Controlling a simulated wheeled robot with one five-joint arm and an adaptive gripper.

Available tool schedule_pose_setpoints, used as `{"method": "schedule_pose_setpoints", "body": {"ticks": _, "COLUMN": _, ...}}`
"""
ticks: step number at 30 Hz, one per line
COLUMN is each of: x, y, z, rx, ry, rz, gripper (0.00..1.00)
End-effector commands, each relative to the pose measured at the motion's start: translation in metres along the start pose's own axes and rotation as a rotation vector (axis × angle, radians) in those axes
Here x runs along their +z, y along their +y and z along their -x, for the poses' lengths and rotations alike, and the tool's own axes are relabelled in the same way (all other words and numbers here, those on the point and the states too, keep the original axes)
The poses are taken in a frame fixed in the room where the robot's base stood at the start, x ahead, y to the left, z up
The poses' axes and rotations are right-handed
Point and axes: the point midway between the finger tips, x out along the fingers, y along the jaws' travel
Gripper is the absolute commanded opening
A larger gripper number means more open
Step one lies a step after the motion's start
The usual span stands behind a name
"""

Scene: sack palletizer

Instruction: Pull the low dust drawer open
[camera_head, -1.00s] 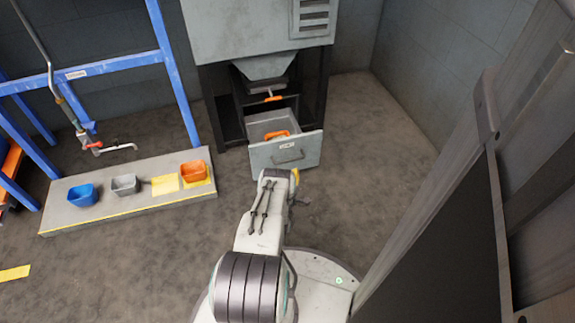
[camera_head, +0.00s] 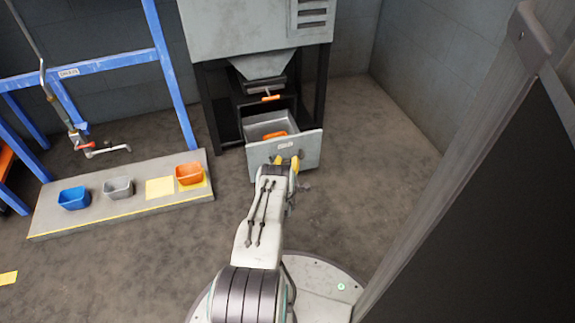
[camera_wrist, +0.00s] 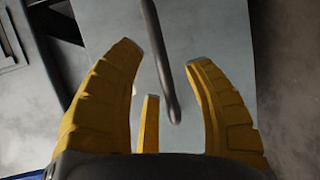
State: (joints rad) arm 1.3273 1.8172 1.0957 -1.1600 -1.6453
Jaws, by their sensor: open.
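The low dust drawer (camera_head: 309,153) is a grey metal box under the hopper cabinet, and it stands pulled out. An orange object (camera_head: 275,135) lies inside it. My gripper (camera_head: 286,162) is at the drawer's front face, with its yellow fingers pointing at it. In the wrist view, the fingers of my gripper (camera_wrist: 165,75) are spread apart. The dark bar handle (camera_wrist: 160,62) runs between them, in front of the pale drawer face (camera_wrist: 216,30). I cannot tell whether any finger touches it. In the head view my gripper hides most of the handle.
The grey cabinet (camera_head: 255,22) with its hopper (camera_head: 262,66) stands behind the drawer. At left is a low platform (camera_head: 110,212) with a blue bin (camera_head: 74,198), a grey bin (camera_head: 118,187) and an orange bin (camera_head: 190,174). A dark panel (camera_head: 500,200) rises at right. Floor is clear right of the drawer.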

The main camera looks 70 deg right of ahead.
Motion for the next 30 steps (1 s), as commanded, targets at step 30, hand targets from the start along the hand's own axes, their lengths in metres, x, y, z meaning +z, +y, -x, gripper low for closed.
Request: {"method": "schedule_pose_setpoints", "body": {"ticks": 30, "x": 0.0, "y": 0.001, "z": -0.021, "rx": 0.001, "ry": 0.0, "rz": 0.0, "gripper": 0.22}}
